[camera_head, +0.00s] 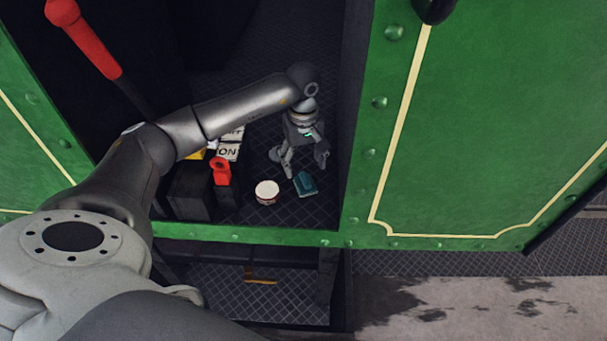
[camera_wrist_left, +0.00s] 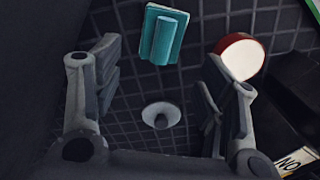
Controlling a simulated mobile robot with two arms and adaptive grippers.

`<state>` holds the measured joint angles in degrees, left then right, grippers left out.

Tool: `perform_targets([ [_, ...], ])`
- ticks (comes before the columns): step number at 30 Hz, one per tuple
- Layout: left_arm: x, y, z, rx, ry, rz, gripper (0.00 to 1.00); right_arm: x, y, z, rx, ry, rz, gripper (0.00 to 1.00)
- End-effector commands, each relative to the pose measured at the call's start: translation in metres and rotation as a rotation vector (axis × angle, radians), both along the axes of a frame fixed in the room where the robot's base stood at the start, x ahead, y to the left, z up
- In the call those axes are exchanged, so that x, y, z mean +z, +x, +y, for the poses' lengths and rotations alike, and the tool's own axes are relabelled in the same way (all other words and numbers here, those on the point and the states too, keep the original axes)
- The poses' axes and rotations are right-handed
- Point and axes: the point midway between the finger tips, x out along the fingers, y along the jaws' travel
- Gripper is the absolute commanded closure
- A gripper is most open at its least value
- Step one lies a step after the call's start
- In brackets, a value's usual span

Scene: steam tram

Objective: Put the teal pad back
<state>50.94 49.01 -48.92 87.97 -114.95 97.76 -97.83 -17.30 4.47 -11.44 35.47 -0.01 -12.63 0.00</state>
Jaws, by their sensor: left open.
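The teal pad (camera_head: 305,184) lies on the dark tiled floor inside the green-sided tram, near the front sill. In the left wrist view the teal pad (camera_wrist_left: 162,35) is a flat plate with a rounded raised bar along it. My left gripper (camera_head: 306,167) is open and empty, fingers pointing down, just behind the pad in the head view. In the left wrist view the pad lies beyond the open fingers (camera_wrist_left: 160,72), toward the top edge, and is not between them. I cannot tell how high the fingertips are. My right gripper is in neither view.
A round white-topped tin (camera_head: 267,189) with a red side stands left of the pad. A small grey funnel-like thing (camera_wrist_left: 160,116) is on the floor between the fingers. Dark boxes with a red part (camera_head: 221,171) and lettered plates (camera_head: 230,150) stand left. A green wall (camera_head: 490,120) bounds the right.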

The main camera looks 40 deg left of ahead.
Motion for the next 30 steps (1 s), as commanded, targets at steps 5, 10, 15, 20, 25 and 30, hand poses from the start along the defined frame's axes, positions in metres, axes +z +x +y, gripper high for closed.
perform_targets([
  [5,0.036,0.001,0.000,0.000,0.000,-0.005,0.34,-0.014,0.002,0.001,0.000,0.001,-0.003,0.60],
  [10,0.059,0.001,0.000,0.001,0.000,-0.001,0.34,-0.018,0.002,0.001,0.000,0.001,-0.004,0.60],
  [15,0.068,0.000,0.000,0.001,0.000,0.001,0.34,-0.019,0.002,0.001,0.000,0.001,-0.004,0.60],
  [20,0.070,0.000,0.000,0.001,0.000,0.001,0.34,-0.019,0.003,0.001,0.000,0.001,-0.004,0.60],
  [25,0.069,0.000,0.000,0.000,0.000,0.001,0.34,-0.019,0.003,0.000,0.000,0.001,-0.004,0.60],
  [30,0.069,0.000,0.000,0.000,0.000,0.001,0.34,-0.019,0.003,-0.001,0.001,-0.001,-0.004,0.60],
])
